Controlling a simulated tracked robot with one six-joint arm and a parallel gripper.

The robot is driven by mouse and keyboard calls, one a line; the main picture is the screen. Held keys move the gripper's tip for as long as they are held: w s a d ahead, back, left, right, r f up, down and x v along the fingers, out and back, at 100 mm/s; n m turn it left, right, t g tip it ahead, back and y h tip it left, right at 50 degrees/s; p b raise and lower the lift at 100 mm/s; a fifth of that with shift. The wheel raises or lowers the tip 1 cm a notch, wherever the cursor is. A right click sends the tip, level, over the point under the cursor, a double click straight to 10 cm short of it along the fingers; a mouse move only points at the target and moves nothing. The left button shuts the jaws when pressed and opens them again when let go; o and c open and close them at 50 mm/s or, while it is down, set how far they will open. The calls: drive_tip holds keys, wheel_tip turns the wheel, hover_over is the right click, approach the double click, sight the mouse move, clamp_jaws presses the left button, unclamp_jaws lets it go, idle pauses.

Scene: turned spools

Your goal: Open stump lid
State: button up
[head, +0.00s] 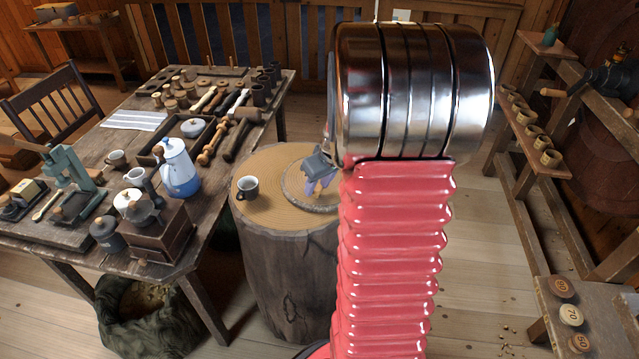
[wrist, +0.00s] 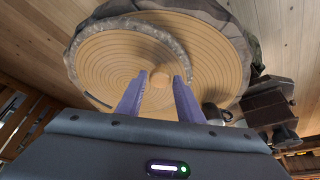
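The stump (head: 285,275) stands right of the workbench, its pale ringed top facing up. The round lid (head: 296,195) lies in the stump top with a greyish rim. It also shows in the wrist view (wrist: 112,72), seated with no clear gap. A small round wooden knob (wrist: 160,79) stands on the lid. My gripper (head: 318,187) is over the lid, pointing down. In the wrist view its two purple fingers (wrist: 159,77) are apart, with the knob between their tips in the picture. I cannot tell whether either finger touches it. My arm hides the right part of the stump.
A dark mug (head: 247,187) stands on the stump left of the lid. The cluttered workbench (head: 120,170) is close on the left, with a blue coffee pot (head: 179,170) near its edge. A sack (head: 145,310) sits below. Open floor (head: 480,260) lies to the right.

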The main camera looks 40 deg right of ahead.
clamp_jaws()
drive_tip(key=shift+d, duration=0.15)
drive_tip(key=shift+w+r, duration=0.1)
